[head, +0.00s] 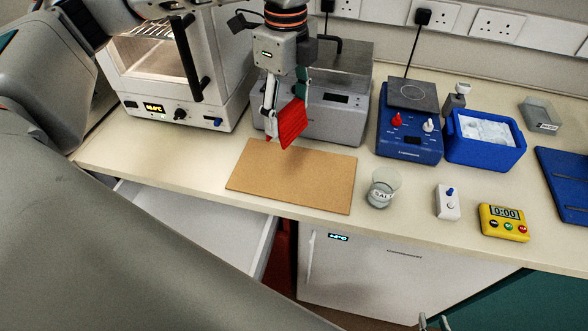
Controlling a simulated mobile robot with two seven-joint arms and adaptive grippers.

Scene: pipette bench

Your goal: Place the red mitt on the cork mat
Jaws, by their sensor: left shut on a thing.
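The red mitt (292,122) hangs from my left gripper (285,106), which is shut on it, with the fingers pointing down. The mitt appears to be above the back edge of the cork mat (290,178); its exact height is hard to tell. The mat lies flat on the bench and its visible surface is bare. The fingertips of my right gripper (433,322) show at the bottom edge, apart and empty, low in front of the bench; the rest of it is out of frame.
A grey water bath (335,118) stands right behind the mat, and a white oven (185,85) to its left. A glass beaker (383,188) stands close to the mat's right edge. A drawer (200,222) is open below the bench front.

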